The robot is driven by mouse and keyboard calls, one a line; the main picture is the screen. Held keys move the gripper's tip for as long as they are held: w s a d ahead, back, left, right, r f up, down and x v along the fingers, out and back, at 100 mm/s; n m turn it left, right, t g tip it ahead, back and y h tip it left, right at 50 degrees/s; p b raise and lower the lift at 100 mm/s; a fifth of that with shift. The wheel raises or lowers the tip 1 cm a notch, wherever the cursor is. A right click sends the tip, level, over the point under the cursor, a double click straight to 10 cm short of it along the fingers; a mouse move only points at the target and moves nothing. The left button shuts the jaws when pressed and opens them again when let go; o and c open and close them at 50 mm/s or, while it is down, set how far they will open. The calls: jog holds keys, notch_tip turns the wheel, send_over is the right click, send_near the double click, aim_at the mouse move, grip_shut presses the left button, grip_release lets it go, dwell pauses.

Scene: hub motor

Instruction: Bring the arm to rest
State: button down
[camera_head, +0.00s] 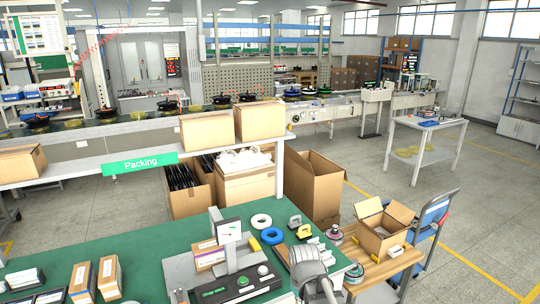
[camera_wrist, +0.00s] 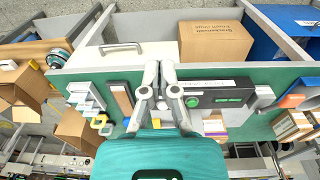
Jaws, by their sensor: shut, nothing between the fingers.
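My gripper (camera_wrist: 160,70) shows in the wrist view, its two fingers close together at the tips with nothing between them. It is above the green worktable (camera_wrist: 115,75), pointing toward the table's edge area. In the head view, a grey rounded part of my arm stands at the bottom centre, over the right end of the green table (camera_head: 150,235); my fingertips cannot be made out there.
An open carton (camera_head: 382,233) sits on a trolley at right. A closed brown box (camera_wrist: 215,41) is beyond the fingers.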

jog(key=s+d+m, duration=0.3)
jog(key=d+m, duration=0.2)
jog(key=d, duration=0.3)
jog(key=shift+s+g, duration=0.25)
jog(key=shift+g, duration=0.05)
dwell(0.5)
jog(key=w+a+r+n+p, duration=0.1)
jog(key=w+a+n, duration=0.45)
jog(key=a, duration=0.55)
jog(key=w+a+r+n+p, duration=0.2)
jog(key=w+a+n, duration=0.3)
jog(key=a, duration=0.5)
jog(key=s+a+r+n+p, duration=0.1)
jog(key=a+n, duration=0.5)
jog(key=a, duration=0.6)
jog(key=s+a+r+n+p, duration=0.1)
jog(key=a+n, duration=0.5)
jog(key=a, duration=0.7)
jog(key=shift+s+a+r+n, duration=0.25)
jog(key=shift+s+a+n, duration=0.05)
jog(key=shift+s+n, duration=0.05)
jog(key=shift+f, duration=0.15)
notch_tip(320, 180, down, 14)
jog(key=b, duration=1.3)
